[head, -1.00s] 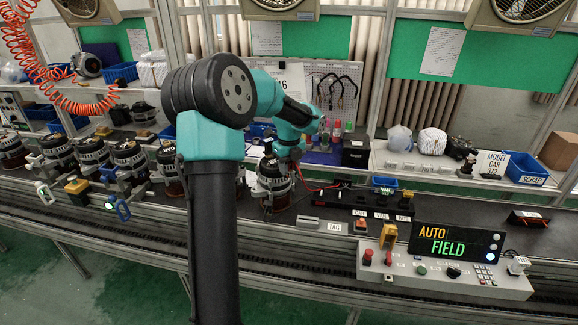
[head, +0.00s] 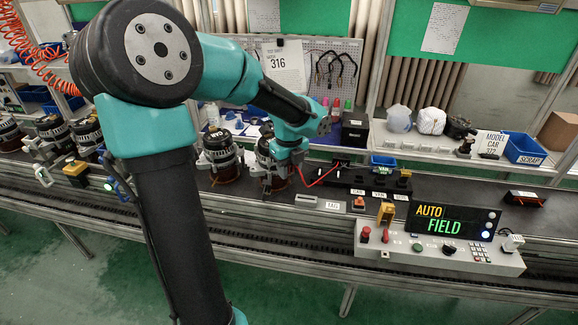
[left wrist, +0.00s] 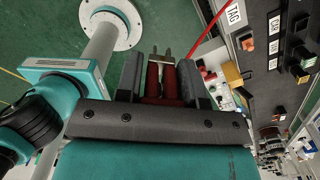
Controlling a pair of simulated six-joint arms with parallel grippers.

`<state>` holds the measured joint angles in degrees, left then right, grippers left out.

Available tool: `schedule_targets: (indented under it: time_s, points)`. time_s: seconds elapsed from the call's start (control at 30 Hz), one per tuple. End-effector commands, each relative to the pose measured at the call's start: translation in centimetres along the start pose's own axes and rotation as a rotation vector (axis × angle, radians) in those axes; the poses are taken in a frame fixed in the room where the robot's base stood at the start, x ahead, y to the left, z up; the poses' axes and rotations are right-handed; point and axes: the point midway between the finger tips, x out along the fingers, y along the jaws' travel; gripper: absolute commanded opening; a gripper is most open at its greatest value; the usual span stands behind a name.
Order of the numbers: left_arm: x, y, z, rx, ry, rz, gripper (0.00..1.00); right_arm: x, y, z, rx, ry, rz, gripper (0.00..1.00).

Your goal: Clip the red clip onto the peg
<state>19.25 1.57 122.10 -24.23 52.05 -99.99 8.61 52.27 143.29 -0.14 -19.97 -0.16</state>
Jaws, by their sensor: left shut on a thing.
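My left gripper (head: 284,164) reaches in at mid-picture in the head view, pointing down in front of an alternator. In the left wrist view the left gripper (left wrist: 163,85) is shut on the red clip (left wrist: 153,80). The clip's metal tips stick out beyond the fingers over the green floor. In the head view the clip is too small and covered to make out. A red lead (head: 323,175) runs from near the gripper to the black terminal strip (head: 348,181). I cannot pick out the peg in either view. My right gripper is not in view.
Alternators stand along the dark conveyor, one (head: 219,157) just left of the gripper. A control box (head: 398,255) with an AUTO FIELD display (head: 440,219) sits at front right. A black box (head: 355,133) stands behind the strip.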

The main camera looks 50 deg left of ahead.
Motion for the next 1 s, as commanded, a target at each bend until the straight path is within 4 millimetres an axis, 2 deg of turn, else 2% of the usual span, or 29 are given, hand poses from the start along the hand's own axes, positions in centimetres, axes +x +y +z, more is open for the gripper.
schedule_targets:
  time_s: [0.43, 1.0]
  points:
    - [-0.2, 0.0, 0.1, 0.000, 0.000, 0.000, 0.12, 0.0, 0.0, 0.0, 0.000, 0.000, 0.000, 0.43]
    - [-2.3, -0.1, 0.1, 0.001, -0.001, -0.001, 0.12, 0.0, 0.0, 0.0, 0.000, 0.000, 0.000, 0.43]
